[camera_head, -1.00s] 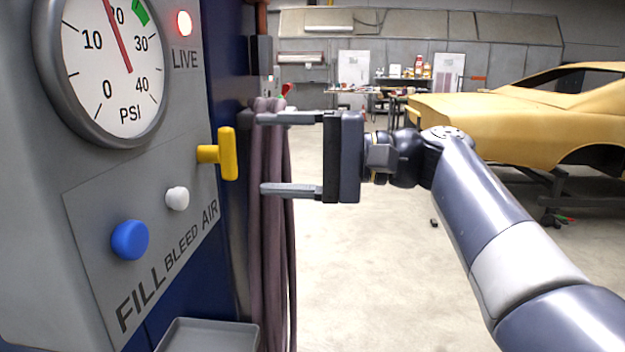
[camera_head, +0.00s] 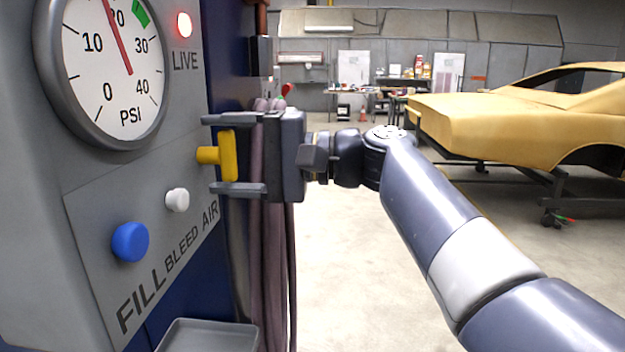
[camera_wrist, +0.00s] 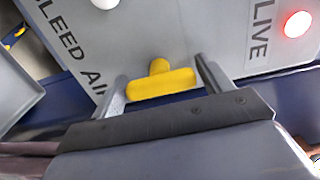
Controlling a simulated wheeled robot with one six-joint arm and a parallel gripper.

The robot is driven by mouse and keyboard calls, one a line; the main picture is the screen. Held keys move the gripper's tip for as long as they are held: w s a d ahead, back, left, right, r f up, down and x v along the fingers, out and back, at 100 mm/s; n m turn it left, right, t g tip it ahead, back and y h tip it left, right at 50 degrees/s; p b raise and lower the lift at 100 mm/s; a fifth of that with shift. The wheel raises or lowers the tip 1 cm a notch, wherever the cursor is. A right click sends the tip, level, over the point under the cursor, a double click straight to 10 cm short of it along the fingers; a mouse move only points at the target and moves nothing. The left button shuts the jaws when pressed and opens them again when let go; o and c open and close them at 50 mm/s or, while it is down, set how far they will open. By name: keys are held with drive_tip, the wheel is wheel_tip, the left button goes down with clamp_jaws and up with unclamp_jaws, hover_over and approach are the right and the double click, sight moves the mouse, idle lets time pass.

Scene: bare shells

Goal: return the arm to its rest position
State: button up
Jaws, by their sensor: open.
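My gripper (camera_head: 235,156) is in front of the grey panel, its jaws open. One finger is above and one below the yellow T-shaped AIR handle (camera_head: 229,155), which stands upright between them. In the wrist view the yellow handle (camera_wrist: 161,84) lies between the two open fingers (camera_wrist: 163,92), with gaps visible at its ends. My arm reaches in from the lower right, bent at the wrist.
The panel carries a pressure gauge (camera_head: 105,70), a lit red LIVE lamp (camera_head: 184,25), a blue FILL button (camera_head: 130,242) and a white BLEED button (camera_head: 177,200). Hoses (camera_head: 272,260) hang behind my gripper. A grey tray (camera_head: 208,336) juts out below. A yellow car shell (camera_head: 500,118) stands right; floor between is clear.

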drive_tip(key=shift+r+m+p, duration=0.3)
drive_tip(key=shift+m+p, duration=0.6)
drive_tip(key=shift+p, duration=0.15)
drive_tip(key=m+p, duration=0.3)
drive_tip(key=shift+m, duration=0.3)
drive_tip(key=m+p, duration=0.4)
drive_tip(key=shift+p, duration=0.35)
drive_tip(key=m+p, duration=0.4)
drive_tip(key=shift+m, duration=0.3)
drive_tip(key=m+p, duration=0.3)
drive_tip(key=m, duration=0.1)
drive_tip(key=shift+f+p, duration=0.2)
drive_tip(key=shift+p, duration=0.15)
drive_tip(key=shift+d+f, duration=0.15)
drive_tip(key=shift+d, duration=0.35)
drive_tip(key=shift+s, duration=0.1)
